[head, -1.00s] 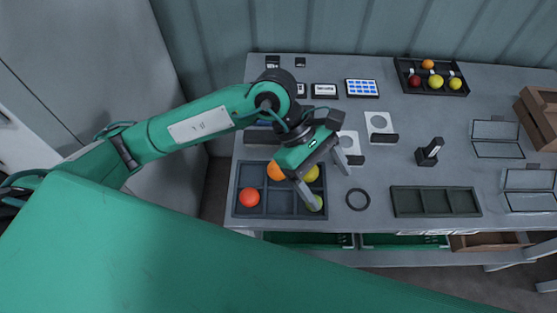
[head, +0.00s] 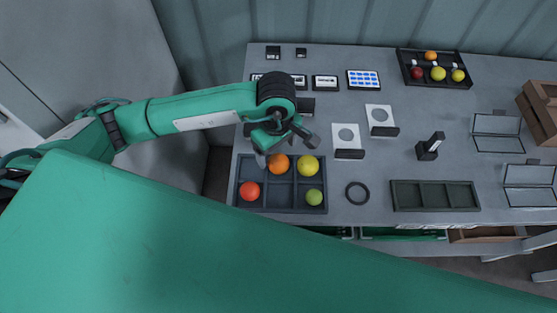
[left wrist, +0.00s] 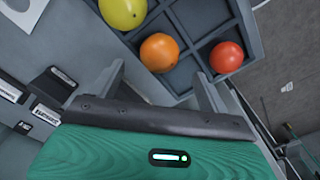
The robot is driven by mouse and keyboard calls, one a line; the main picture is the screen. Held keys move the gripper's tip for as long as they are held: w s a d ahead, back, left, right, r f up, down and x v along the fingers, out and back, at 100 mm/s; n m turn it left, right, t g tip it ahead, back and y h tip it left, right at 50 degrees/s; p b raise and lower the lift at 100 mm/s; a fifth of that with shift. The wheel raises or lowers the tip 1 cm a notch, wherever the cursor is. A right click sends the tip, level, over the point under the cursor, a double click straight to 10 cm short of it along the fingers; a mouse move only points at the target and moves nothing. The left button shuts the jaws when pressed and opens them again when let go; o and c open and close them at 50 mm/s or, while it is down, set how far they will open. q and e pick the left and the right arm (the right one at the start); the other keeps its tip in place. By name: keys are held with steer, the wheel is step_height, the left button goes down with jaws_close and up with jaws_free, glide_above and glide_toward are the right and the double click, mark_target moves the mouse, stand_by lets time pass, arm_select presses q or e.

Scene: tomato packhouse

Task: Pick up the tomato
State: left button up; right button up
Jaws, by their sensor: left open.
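A dark compartment tray (head: 240,205) on the left of the bench holds a red tomato (head: 250,191) front left, an orange tomato (head: 278,164) back middle, a yellow tomato (head: 308,166) back right and a green tomato (head: 314,197) front right. Which one is meant cannot be told. My left gripper (head: 284,147) is open and empty over the tray's back edge, by the orange tomato. In the left wrist view the orange tomato (left wrist: 160,52) lies just beyond the gap between the fingers (left wrist: 160,82), with the yellow (left wrist: 123,12) and red (left wrist: 227,57) beside it. My right gripper is not seen.
A second dark tray (head: 409,82) with several fruits stands at the back right.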

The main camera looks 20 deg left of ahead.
mark_target(278, 159)
arm_select(q)
steer(key=shift+d+f+p, duration=0.1)
steer(key=shift+f+p, duration=0.2)
steer(key=shift+f, duration=0.2)
step_height(278, 159, down, 3)
steer(key=shift+s+d+f+p, duration=0.1)
steer(key=shift+f+p, duration=0.05)
steer(key=shift+p, duration=0.55)
steer(key=shift+f, duration=0.55)
steer(key=c, duration=0.8)
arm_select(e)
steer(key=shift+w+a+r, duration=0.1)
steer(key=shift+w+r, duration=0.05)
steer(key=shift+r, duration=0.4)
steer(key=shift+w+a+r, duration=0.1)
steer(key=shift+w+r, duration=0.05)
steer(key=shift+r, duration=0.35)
